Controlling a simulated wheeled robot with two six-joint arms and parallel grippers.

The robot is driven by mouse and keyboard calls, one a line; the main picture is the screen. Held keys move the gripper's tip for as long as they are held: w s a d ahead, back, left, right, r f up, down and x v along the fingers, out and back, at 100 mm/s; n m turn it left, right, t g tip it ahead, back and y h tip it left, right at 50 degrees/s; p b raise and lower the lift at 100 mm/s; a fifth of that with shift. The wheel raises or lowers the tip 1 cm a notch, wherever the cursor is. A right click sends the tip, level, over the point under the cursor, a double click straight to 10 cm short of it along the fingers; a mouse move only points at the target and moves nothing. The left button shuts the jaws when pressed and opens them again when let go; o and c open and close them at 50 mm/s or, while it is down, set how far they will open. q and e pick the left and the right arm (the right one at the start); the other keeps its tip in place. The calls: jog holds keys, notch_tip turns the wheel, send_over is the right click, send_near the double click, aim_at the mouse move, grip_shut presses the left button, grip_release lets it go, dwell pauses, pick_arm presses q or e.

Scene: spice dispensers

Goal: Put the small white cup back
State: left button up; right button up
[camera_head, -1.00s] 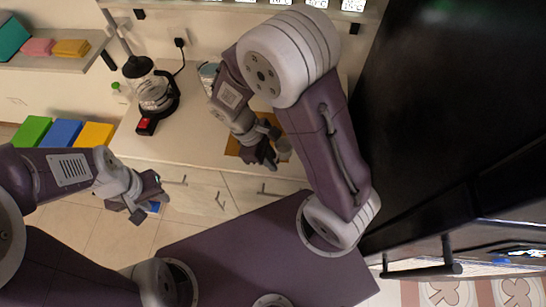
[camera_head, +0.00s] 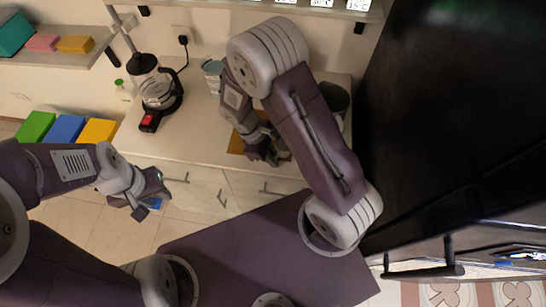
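I cannot make out the small white cup clearly now; my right gripper and forearm cover the place beside the brown board where a small pale round thing showed before. My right gripper (camera_head: 264,156) is low over the brown board (camera_head: 236,146) on the counter, fingers pointing down toward the front edge. Whether its fingers hold anything is hidden. My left gripper (camera_head: 152,198) is in front of the counter at left, with its fingers apart and nothing between them.
A coffee maker (camera_head: 158,92) with a glass jug stands on the counter (camera_head: 190,125) at left. A pale blue container (camera_head: 212,67) stands at the back, and a dark grey pot (camera_head: 336,98) at right. A large black panel (camera_head: 450,110) bounds the right. Drawers (camera_head: 240,190) lie below the counter.

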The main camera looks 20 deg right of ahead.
jog(key=o, duration=0.4)
jog(key=shift+r, duration=0.2)
jog(key=v, duration=1.2)
jog(key=s+d+m+t+y, duration=0.1)
jog(key=s+d+m, duration=0.1)
jog(key=m, duration=0.1)
jog(key=s+d+f+m+t+y, duration=0.1)
jog(key=s+m, duration=0.1)
jog(key=m, duration=0.2)
jog(key=s+d+m+t+y, duration=0.1)
jog(key=s+d+m, duration=0.1)
jog(key=m, duration=0.2)
jog(key=shift+d+f+t+y+p, duration=0.25)
jog(key=shift+d+t+y+p, duration=0.1)
jog(key=shift+t+y, duration=0.05)
